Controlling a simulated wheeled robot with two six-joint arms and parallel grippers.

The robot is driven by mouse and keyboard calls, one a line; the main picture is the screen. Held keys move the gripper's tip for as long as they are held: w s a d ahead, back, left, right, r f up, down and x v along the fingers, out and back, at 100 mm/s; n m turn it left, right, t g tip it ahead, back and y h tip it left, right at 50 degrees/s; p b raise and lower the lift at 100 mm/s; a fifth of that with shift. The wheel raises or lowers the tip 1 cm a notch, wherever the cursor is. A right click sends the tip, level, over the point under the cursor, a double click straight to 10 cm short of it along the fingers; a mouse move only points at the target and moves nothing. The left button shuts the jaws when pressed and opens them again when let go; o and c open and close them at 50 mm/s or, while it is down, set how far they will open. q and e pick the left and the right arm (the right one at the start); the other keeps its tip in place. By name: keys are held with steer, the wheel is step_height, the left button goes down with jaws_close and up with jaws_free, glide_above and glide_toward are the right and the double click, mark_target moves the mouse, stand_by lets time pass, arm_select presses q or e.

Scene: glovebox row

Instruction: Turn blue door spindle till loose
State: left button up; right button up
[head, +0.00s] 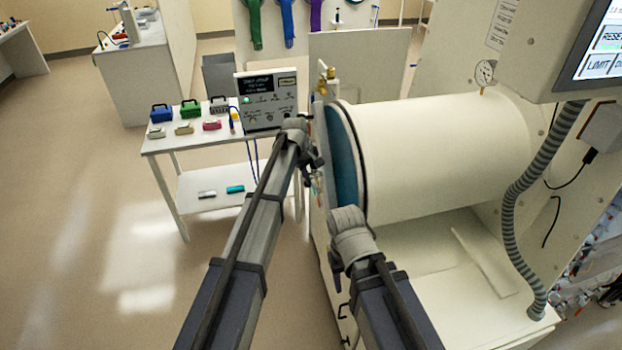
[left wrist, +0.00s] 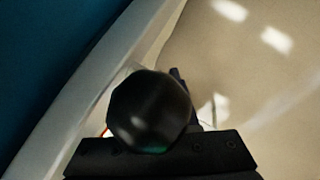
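The blue door (head: 342,155) closes the left end of a large cream cylinder (head: 435,150), seen nearly edge-on in the head view. It fills the upper left of the left wrist view (left wrist: 45,50) as a dark blue surface. A round black knob (left wrist: 150,112), apparently on the door's spindle, stands large in front of my left gripper and hides most of its fingers. In the head view my left gripper (head: 314,160) is beside the door's outer face, small and partly behind my arm. Whether its fingers grip the knob is unclear.
A white cart (head: 165,146) with coloured boxes and a control panel (head: 268,98) stands left of the door. A pale rim (left wrist: 95,75) runs along the door in the wrist view. A grey hose (head: 510,210) hangs at right. Floor at left is clear.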

arm_select(q)
jaws_close()
steer(key=shift+w, duration=0.1)
stand_by(1.2)
